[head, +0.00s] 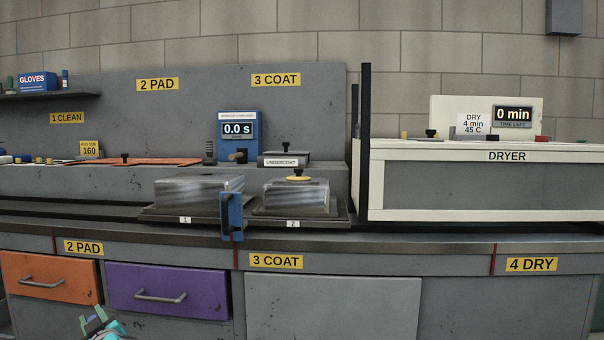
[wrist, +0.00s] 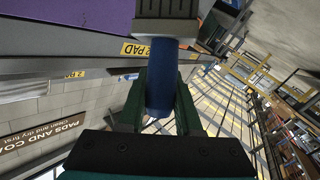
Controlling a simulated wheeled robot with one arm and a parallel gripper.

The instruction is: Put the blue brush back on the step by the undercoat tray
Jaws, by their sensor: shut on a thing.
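My gripper (wrist: 160,100) is shut on the blue brush (wrist: 160,78), around its round blue handle. A grey block-shaped head lies at the handle's far end, at the top of the wrist view. In the head view my gripper (head: 100,322) is low at the bottom left, in front of the drawers, and I cannot make out the brush there. The undercoat tray (head: 283,161) is a dark, low box with a white label. It sits on the grey step (head: 300,179) behind the worktop, right of the blue timer (head: 238,136).
Two metal blocks, one (head: 190,191) left and one (head: 290,198) right, stand on a dark tray in front of the step. A blue upright piece (head: 231,216) stands between them. The dryer (head: 490,180) is on the right. A purple drawer (head: 166,289) is near my gripper.

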